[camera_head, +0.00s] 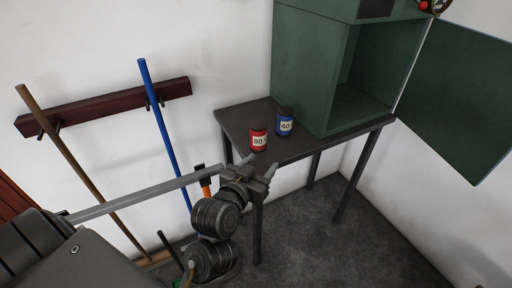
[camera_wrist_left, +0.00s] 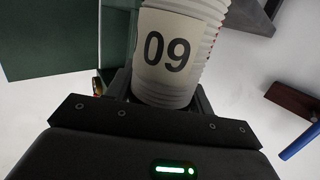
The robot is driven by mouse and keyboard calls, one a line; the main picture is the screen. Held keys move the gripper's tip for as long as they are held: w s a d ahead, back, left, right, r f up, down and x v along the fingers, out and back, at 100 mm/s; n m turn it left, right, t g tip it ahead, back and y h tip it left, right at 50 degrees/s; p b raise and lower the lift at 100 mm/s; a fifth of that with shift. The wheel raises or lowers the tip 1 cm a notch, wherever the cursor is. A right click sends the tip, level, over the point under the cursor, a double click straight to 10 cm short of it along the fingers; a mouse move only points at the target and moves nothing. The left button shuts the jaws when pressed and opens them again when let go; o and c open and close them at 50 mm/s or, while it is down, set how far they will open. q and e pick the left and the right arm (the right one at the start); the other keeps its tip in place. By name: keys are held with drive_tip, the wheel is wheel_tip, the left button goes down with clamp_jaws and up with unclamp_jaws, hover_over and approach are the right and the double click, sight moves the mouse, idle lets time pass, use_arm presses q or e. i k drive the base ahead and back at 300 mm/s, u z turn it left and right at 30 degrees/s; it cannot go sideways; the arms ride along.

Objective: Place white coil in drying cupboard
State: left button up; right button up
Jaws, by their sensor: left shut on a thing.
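The white coil (camera_wrist_left: 190,50) is a pale ribbed cylinder with a label that reads 09 in the left wrist view. My left gripper (camera_wrist_left: 165,98) is shut on it, a finger on each side. In the head view my left gripper (camera_head: 264,166) is low in front of the table's near edge, below the red can; I cannot make out the coil there. The drying cupboard (camera_head: 302,70) is the dark green box on the table, with its door (camera_head: 465,105) swung open to the right. Its lower compartment looks empty. My right gripper is out of view.
A red can (camera_head: 258,140) labelled 60 and a blue can (camera_head: 285,124) labelled 40 stand on the dark table (camera_head: 237,120), left of the cupboard opening. A wall rack (camera_head: 105,105) with a brown and a blue pole (camera_head: 165,135) is at the left.

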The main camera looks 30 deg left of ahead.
sight(353, 99)
drive_tip(key=k, duration=0.65)
drive_tip(key=z, duration=0.55)
drive_tip(key=i, duration=0.55)
drive_tip(key=z, duration=0.7)
drive_tip(key=i, duration=0.75)
drive_tip(key=u, duration=0.55)
drive_tip(key=i, duration=0.7)
drive_tip(key=u, duration=0.75)
